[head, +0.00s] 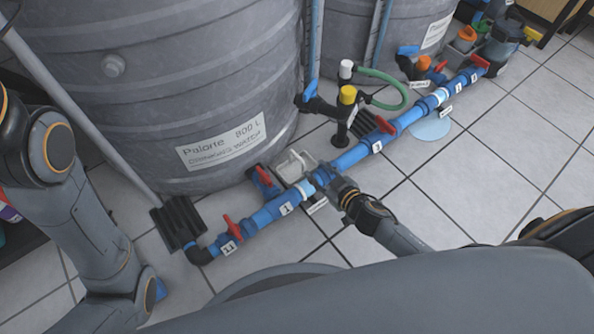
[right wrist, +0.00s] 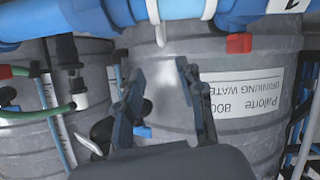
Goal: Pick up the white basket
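A small white, partly see-through basket (head: 294,164) sits by the blue pipe at the foot of the large grey tank in the head view. My right gripper (head: 338,190) is over the pipe just right of the basket and seems apart from it. In the right wrist view, the two dark fingers of my right gripper (right wrist: 161,78) are spread with nothing held between them. White strips by the pipe at the top of that view may be part of the basket; I cannot tell.
The blue pipe (head: 262,217) with red valve handles runs along the floor. The labelled grey tank (head: 190,70) stands close behind. A yellow-topped valve (head: 347,95) and a green hose (head: 385,77) are right of the basket. Tiled floor (head: 480,180) is clear at right.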

